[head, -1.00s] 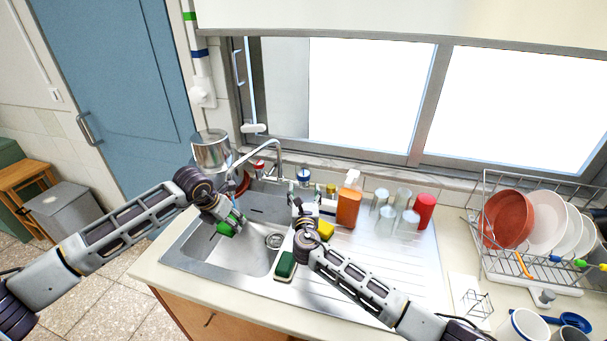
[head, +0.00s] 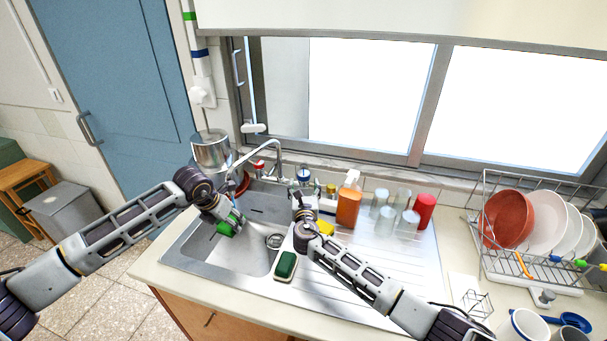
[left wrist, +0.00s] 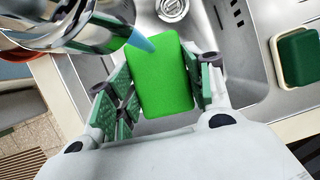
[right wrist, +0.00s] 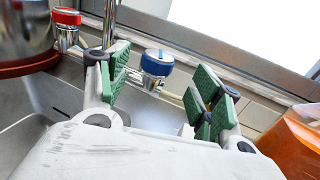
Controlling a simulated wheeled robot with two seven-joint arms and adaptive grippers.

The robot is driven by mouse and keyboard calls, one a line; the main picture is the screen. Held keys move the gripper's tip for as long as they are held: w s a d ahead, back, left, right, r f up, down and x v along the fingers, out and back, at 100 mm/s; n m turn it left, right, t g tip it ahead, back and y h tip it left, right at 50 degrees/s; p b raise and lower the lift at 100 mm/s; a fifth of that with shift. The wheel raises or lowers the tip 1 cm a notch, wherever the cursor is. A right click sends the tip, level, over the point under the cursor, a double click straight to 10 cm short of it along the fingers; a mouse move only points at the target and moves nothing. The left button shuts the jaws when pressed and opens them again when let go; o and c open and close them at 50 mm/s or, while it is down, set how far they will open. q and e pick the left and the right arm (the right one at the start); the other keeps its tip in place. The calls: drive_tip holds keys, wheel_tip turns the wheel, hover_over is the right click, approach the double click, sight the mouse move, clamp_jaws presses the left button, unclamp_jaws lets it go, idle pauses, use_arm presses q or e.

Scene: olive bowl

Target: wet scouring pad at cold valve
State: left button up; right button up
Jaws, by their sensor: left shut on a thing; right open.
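The bright green scouring pad (left wrist: 163,80) is held in my left gripper (left wrist: 160,88), which is shut on it over the sink basin. It also shows in the head view (head: 226,229). In the left wrist view the metal spout (left wrist: 60,22) is above the pad, and a short bluish stream of water (left wrist: 142,41) meets the pad's upper left corner. The blue-topped cold valve (right wrist: 157,63) stands behind the sink. My right gripper (right wrist: 160,88) is open and empty, with the valve seen between its fingers, apparently a little beyond the fingertips.
The red-topped valve (right wrist: 67,18) is left of the cold valve. A metal pot (head: 212,150) stands left of the tap. An orange bottle (head: 348,207) and several glasses stand to the right. A green-and-cream sponge (head: 286,265) lies at the sink's front edge.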

sight(302, 177)
drive_tip(key=shift+w+d, duration=0.2)
drive_tip(key=shift+w, duration=4.15)
drive_tip(key=c, duration=1.1)
drive_tip(key=shift+o, duration=0.2)
drive_tip(key=shift+w+m+g+h, duration=0.1)
drive_tip(key=shift+m+g+h, duration=0.15)
drive_tip(key=shift+m+h, duration=0.85)
drive_tip(key=shift+m+g+h, duration=0.25)
drive_tip(key=shift+m+h, duration=0.35)
drive_tip(key=shift+h, duration=0.9)
drive_tip(key=shift+r, duration=0.1)
drive_tip(key=o, duration=1.1)
drive_tip(key=shift+c, duration=0.2)
